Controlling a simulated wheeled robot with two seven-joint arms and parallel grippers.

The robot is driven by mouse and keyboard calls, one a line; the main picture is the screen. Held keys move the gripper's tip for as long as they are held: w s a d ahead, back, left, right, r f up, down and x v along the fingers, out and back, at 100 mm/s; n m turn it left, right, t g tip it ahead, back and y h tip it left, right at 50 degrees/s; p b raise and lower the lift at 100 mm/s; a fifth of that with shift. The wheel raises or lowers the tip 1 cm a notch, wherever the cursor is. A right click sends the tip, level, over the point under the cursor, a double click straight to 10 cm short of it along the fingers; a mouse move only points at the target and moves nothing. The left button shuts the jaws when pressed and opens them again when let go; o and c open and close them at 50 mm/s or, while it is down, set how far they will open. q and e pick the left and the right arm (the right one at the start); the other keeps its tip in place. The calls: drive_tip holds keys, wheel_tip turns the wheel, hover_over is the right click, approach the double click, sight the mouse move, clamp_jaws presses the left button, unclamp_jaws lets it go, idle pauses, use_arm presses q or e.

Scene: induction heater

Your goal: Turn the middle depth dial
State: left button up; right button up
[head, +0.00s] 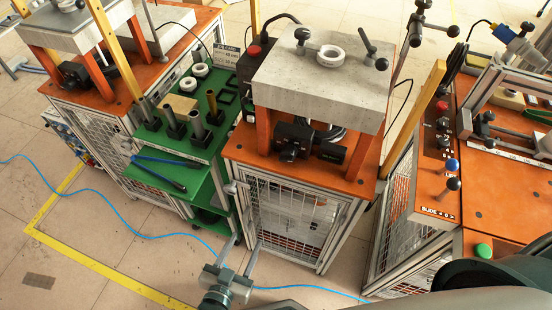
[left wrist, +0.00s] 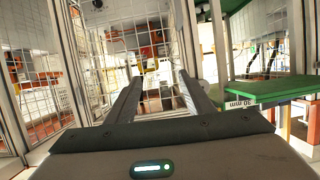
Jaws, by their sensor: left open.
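The middle station (head: 232,150) is an orange-topped cabinet with a thick grey block (head: 310,85) raised on orange legs. On the block are a white ring (head: 331,55) and dark handled knobs (head: 370,46). A black device (head: 297,140) sits under the block. I cannot tell for sure which of these is the depth dial. My left gripper (head: 247,240) is open and empty, low in front of the cabinet's mesh door and apart from the knobs. In the left wrist view its two fingers (left wrist: 160,88) are spread, with mesh panels beyond. My right gripper is not in view.
A green bench (head: 165,180) with rings and dark posts stands left of the middle station. Its green edge shows at right in the wrist view (left wrist: 270,88). An orange control table (head: 490,200) with knobs stands right. A yellow upright (head: 412,115) is between. Floor in front is open, with a blue hose.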

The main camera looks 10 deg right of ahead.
use_arm(q)
drive_tip(key=s+d+r+t+h+p, duration=0.1)
drive_tip(key=r, duration=0.9)
drive_tip(key=s+d+r+m+t+h, duration=0.1)
drive_tip(key=s+d+r+h, duration=0.1)
drive_tip(key=r, duration=0.8)
drive_tip(key=shift+d+p, duration=0.3)
drive_tip(key=shift+p, duration=0.1)
use_arm(e)
drive_tip(key=s+d+g, duration=0.1)
drive_tip(key=s+d, duration=0.1)
drive_tip(key=s, duration=0.5)
drive_tip(key=shift+s+g, duration=0.4)
use_arm(q)
drive_tip(key=shift+r, duration=0.1)
use_arm(e)
drive_tip(key=shift+d, duration=0.1)
use_arm(q)
drive_tip(key=p, duration=0.4)
approach(285, 161)
drive_tip(key=x, duration=0.9)
use_arm(e)
drive_tip(key=r, duration=0.2)
drive_tip(key=s+r, duration=0.1)
drive_tip(key=shift+d+r+h, duration=0.2)
drive_tip(key=shift+r+h, duration=0.1)
drive_tip(key=shift+r, duration=0.05)
use_arm(q)
drive_tip(key=shift+s, duration=0.1)
drive_tip(key=shift+c, duration=0.6)
